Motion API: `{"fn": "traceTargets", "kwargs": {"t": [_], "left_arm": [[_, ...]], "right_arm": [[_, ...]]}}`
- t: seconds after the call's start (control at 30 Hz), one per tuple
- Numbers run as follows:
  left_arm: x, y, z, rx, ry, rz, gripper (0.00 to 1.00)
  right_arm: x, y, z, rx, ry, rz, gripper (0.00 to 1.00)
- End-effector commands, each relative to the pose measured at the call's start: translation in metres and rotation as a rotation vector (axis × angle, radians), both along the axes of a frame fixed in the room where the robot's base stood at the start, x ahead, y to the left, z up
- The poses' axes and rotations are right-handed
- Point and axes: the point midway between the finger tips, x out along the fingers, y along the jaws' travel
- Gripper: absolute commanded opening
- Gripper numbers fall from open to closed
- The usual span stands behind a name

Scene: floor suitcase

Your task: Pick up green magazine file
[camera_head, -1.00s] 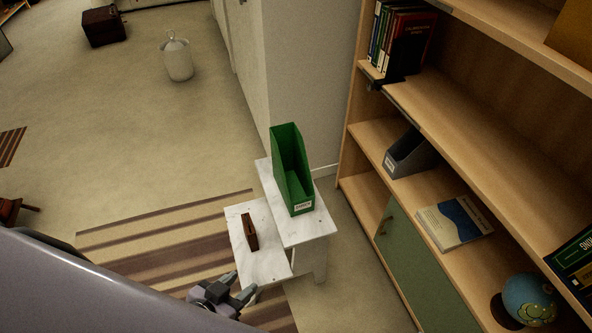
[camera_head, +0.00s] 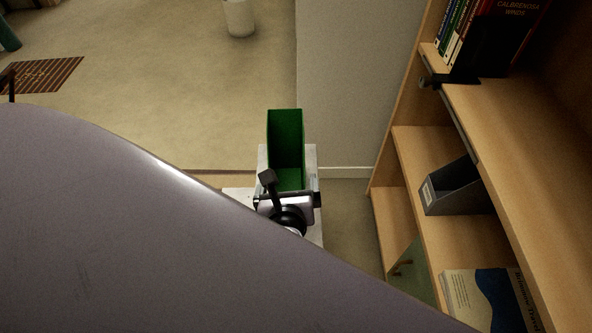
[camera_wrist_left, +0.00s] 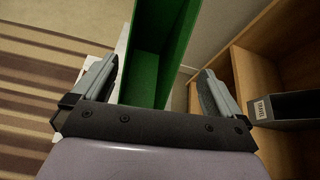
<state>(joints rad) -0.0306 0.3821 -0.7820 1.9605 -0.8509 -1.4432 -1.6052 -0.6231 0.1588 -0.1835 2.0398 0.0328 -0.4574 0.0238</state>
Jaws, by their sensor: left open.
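The green magazine file (camera_head: 286,137) stands upright on the white stepped stand by the wall end in the head view. My left gripper (camera_head: 290,195) is in front of its lower part and hides its label. In the left wrist view, the open left gripper (camera_wrist_left: 155,85) has one finger to each side of the green magazine file (camera_wrist_left: 160,45), with room between each finger and the file. I cannot tell how far the fingertips reach along it. My right gripper is not in view.
A wooden bookcase (camera_head: 400,140) stands at the right, with a grey magazine file (camera_head: 455,190) and a book (camera_head: 478,298). A pale wall (camera_head: 350,80) rises behind. Open floor lies at the upper left.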

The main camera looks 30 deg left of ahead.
Motion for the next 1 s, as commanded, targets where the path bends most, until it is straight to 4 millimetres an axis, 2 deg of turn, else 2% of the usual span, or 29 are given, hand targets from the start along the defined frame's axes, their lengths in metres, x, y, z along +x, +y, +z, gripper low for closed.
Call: {"fn": "traceTargets", "kwargs": {"t": [0.1,0.2,0.43,0.73,1.0], "left_arm": [[0.003,0.005,0.003,0.109,0.005,-0.01,1.0],[0.011,0.012,0.002,0.14,0.008,-0.01,1.0],[0.042,0.032,-0.013,0.139,0.007,-0.008,1.0],[0.061,0.046,-0.025,0.135,0.01,-0.009,1.0],[0.089,0.065,-0.041,0.134,0.01,-0.01,1.0]], "right_arm": [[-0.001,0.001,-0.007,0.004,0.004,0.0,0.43],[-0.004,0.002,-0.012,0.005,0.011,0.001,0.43],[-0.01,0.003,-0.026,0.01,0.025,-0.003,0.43],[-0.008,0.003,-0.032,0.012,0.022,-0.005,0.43],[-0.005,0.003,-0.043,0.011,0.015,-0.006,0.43]]}}
